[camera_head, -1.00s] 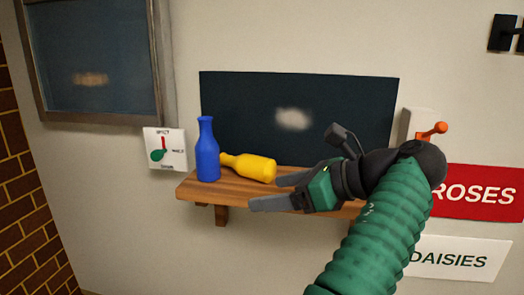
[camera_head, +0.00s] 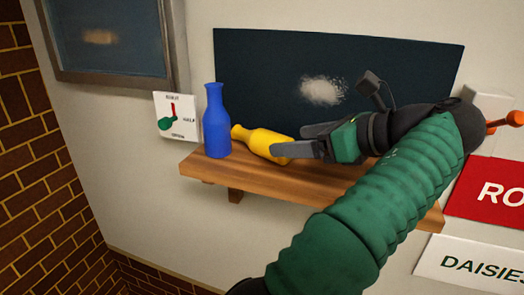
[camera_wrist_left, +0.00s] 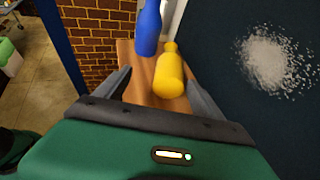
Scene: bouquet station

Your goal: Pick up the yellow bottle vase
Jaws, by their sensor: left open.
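The yellow bottle vase (camera_head: 262,142) lies on its side on a wooden shelf (camera_head: 215,172), its neck pointing left and its base toward my gripper. It also shows in the left wrist view (camera_wrist_left: 169,75), with its base between the finger tips, nearer the right finger. My left gripper (camera_head: 290,141) is open, its fingers reaching left over the shelf at the bottle's base end. The near finger hides part of the base. In the wrist view the open fingers (camera_wrist_left: 158,77) show on both sides. I cannot tell whether either finger touches the bottle.
A blue bottle vase (camera_head: 216,125) stands upright just left of the yellow one, close to its neck. A dark panel (camera_head: 400,70) backs the shelf. The shelf's front left is bare.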

